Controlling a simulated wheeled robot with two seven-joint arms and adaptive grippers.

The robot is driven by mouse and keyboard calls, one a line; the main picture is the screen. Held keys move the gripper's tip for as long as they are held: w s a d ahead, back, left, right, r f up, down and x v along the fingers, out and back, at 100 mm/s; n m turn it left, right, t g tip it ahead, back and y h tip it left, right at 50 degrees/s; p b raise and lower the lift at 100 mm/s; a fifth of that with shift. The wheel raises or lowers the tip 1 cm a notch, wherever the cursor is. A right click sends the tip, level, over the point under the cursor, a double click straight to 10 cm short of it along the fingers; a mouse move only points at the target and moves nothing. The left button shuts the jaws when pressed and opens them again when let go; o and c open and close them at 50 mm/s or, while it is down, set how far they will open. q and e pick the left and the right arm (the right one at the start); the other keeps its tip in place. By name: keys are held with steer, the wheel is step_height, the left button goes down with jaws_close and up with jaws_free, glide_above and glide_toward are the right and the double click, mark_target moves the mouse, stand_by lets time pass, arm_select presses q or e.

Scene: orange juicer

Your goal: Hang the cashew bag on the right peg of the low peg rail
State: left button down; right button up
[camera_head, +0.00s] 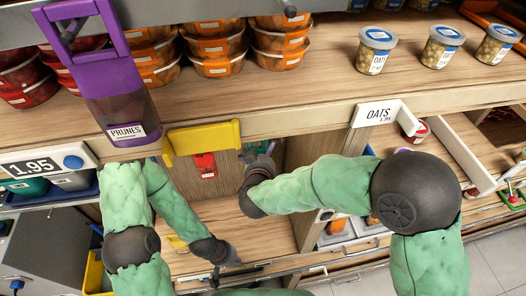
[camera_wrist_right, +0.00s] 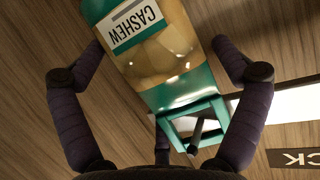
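The cashew bag (camera_wrist_right: 165,62) shows in the right wrist view, with a clear middle, a white label and a teal handle (camera_wrist_right: 190,122). A dark peg (camera_wrist_right: 198,135) appears within the handle's opening; I cannot tell how deep it sits. My right gripper (camera_wrist_right: 158,45) is spread open with its fingers on either side of the bag.
A purple prunes bag (camera_head: 118,100) hangs at the upper left, near the left arm. A yellow holder (camera_head: 205,138) with a red tag (camera_head: 205,164) is left of the right gripper. Orange tubs (camera_head: 215,45) and oats jars (camera_head: 375,50) stand on the shelf above.

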arm_select(q)
steer(key=shift+s, duration=0.1)
arm_select(e)
steer(key=shift+r, duration=0.35)
steer(key=shift+s+r, duration=0.2)
steer(key=shift+s, duration=0.05)
steer(key=v, duration=1.1)
steer(key=shift+s+f, duration=0.25)
steer(key=shift+s, duration=0.05)
arm_select(q)
steer(key=shift+s, duration=0.15)
arm_select(e)
steer(key=shift+d, duration=0.1)
